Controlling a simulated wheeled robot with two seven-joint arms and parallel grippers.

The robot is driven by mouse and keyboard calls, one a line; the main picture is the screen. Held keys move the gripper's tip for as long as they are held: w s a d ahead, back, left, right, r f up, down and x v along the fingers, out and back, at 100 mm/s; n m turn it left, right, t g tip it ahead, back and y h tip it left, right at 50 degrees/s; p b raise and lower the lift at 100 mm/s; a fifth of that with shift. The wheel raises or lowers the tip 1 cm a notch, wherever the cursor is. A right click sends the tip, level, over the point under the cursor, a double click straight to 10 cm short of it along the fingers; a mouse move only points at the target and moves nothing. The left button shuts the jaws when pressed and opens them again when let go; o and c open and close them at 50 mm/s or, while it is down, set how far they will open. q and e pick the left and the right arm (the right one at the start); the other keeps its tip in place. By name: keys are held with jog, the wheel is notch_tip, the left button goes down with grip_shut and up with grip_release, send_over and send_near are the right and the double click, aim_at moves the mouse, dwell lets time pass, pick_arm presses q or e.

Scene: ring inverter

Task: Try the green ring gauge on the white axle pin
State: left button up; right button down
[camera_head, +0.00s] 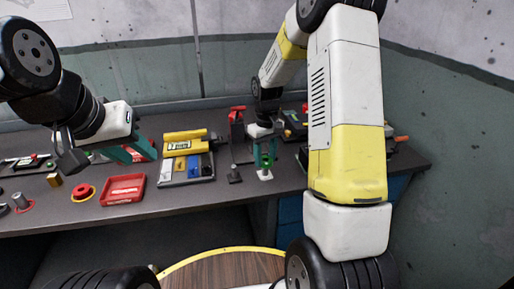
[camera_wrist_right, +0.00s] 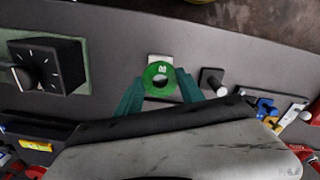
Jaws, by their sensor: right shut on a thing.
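The green ring gauge (camera_wrist_right: 147,77) is held between the teal fingertips of my right gripper (camera_wrist_right: 160,88) in the right wrist view. In the head view my right gripper (camera_head: 264,160) is low over a small white base (camera_head: 265,177), which appears to belong to the white axle pin. The base also shows behind the ring in the wrist view (camera_wrist_right: 158,60). The pin's shaft is mostly hidden by the ring and fingers, so I cannot tell whether the ring is around it. My left gripper (camera_head: 132,151) hangs above the bench at the left, its teal fingers apart and apparently empty.
A dialled black box (camera_wrist_right: 50,65) stands nearby in the wrist view.

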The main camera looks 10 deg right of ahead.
jog(key=shift+r, duration=0.15)
jog(key=shift+r, duration=2.55)
